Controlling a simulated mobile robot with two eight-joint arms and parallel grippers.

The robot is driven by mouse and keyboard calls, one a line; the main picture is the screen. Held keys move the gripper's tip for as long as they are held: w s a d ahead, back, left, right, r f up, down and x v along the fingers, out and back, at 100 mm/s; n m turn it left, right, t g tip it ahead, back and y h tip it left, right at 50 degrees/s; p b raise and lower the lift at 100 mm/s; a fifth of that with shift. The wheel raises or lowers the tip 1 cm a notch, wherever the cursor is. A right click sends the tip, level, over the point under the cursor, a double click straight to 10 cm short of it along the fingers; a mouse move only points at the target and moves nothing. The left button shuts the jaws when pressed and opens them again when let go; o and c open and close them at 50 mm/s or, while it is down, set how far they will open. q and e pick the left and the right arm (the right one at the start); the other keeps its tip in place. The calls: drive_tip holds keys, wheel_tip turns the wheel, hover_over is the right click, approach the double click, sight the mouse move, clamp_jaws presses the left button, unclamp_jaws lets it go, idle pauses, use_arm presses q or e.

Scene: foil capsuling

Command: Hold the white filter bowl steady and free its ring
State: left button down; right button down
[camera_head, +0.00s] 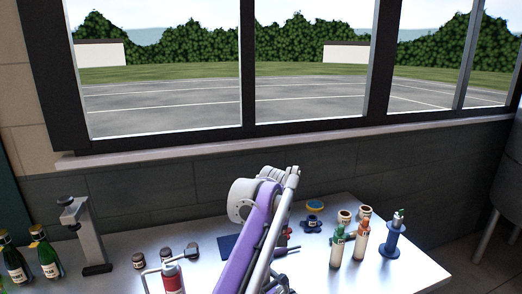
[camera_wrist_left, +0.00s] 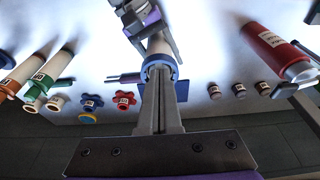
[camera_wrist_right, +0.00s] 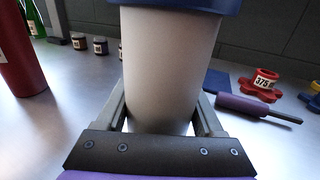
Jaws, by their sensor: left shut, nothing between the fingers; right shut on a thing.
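The white filter bowl (camera_wrist_right: 170,70) stands upright between the fingers of my right gripper (camera_wrist_right: 162,118), which is shut on its body. Its blue ring (camera_wrist_right: 185,4) sits around the top and is cut off by the frame edge. In the left wrist view the bowl (camera_wrist_left: 158,46) and blue ring (camera_wrist_left: 172,70) lie just beyond my left gripper (camera_wrist_left: 159,80). The left fingers are shut, empty and close to the ring; I cannot tell whether they touch it. In the head view a purple arm hides the bowl and both grippers.
A red cylinder (camera_head: 172,276) stands left of the bowl. Small dark jars (camera_head: 138,260) are nearby. A purple-handled tool (camera_wrist_right: 250,108), a blue pad (camera_wrist_right: 217,82) and a red ring (camera_wrist_right: 262,86) lie right. Labelled bottles (camera_head: 361,240) and a blue spool stand (camera_head: 392,242) stand farther right.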

sight(268, 260)
use_arm(q)
drive_tip(key=shift+s+d+x, duration=0.1)
drive_tip(key=shift+s+x, duration=0.15)
drive_tip(key=shift+x, duration=0.75)
drive_tip(key=shift+s+d+x, duration=0.1)
drive_tip(key=shift+s+x, duration=0.1)
drive_tip(key=shift+x, duration=0.85)
drive_tip(key=shift+s+x, duration=0.25)
drive_tip(key=shift+x, duration=0.75)
drive_tip(key=shift+w+a+f, duration=0.1)
drive_tip(key=shift+w+f, duration=0.1)
drive_tip(key=shift+w, duration=0.1)
drive_tip(key=shift+w+d, duration=0.15)
drive_tip(key=shift+d, duration=0.2)
drive_tip(key=shift+s+d, duration=0.15)
drive_tip(key=shift+s, duration=0.25)
drive_tip(key=w+v, duration=0.1)
drive_tip(key=v, duration=0.5)
drive_tip(key=shift+w, duration=0.2)
drive_tip(key=shift+a+r, duration=0.15)
drive_tip(key=shift+a, duration=0.1)
use_arm(e)
unclamp_jaws()
